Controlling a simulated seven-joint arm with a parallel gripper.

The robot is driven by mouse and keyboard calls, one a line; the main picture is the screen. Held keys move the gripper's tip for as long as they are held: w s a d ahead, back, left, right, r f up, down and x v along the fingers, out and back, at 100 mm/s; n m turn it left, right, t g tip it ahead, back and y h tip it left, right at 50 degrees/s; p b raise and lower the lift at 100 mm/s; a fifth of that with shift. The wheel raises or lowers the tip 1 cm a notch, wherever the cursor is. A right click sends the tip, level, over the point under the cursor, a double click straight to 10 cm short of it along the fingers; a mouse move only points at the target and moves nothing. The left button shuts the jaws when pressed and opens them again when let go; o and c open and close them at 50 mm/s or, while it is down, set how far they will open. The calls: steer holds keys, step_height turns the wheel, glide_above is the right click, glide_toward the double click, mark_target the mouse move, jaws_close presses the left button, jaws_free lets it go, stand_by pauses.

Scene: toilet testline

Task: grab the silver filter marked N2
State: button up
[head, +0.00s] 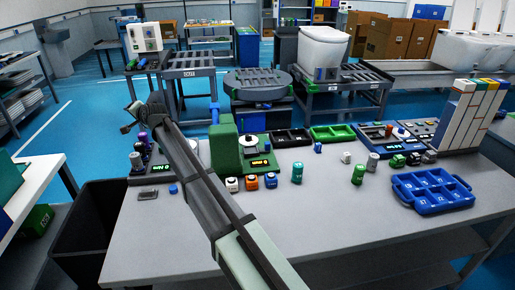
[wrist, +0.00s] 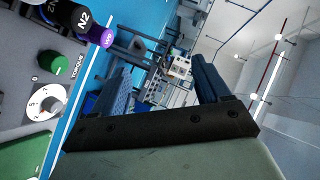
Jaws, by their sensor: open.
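In the wrist view a cylinder marked N2 (wrist: 82,20) with a dark labelled end shows at the upper left, cut by the picture edge. A purple-marked piece (wrist: 103,37) sits right beside it. In the head view the lettering is too small to read; a cluster of small cylinders (head: 137,160) stands at the left end of the workbench. My gripper (head: 131,117) is above and behind that cluster. In the wrist view its two fingers (wrist: 160,72) are spread with nothing between them, and the N2 piece lies outside them to the left.
The workbench (head: 260,225) holds black trays (head: 292,137), a blue compartment tray (head: 432,190), green and grey cylinders, and a green fixture (head: 224,150) near my arm. A dark bin (head: 88,225) stands at the left. The bench's front middle is mostly clear.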

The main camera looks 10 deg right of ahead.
steer(key=w+d+r+m+h, duration=0.1)
steer(key=w+d, duration=0.2)
steer(key=d, duration=0.7)
steer(key=w+d+r+m+h, duration=0.1)
steer(key=w+d+r, duration=0.15)
steer(key=d, duration=0.65)
steer(key=w+d+r+m+h, duration=0.1)
steer(key=w+d, duration=0.2)
steer(key=d, duration=0.7)
steer(key=d+f+m+g+h, duration=0.15)
steer(key=d+f, duration=0.25)
steer(key=d, duration=1.2)
steer(key=m+g+h, duration=0.4)
steer(key=m+g, duration=0.3)
steer(key=g, duration=0.3)
glide_above(372, 162)
steer(key=w+d, duration=0.1)
steer(key=f, duration=1)
steer(key=shift+w, duration=0.2)
steer(key=shift+f, duration=0.3)
step_height(372, 162, down, 8)
steer(key=shift+r, duration=0.15)
steer(key=shift+d+f, duration=0.2)
steer(key=shift+f, duration=2.45)
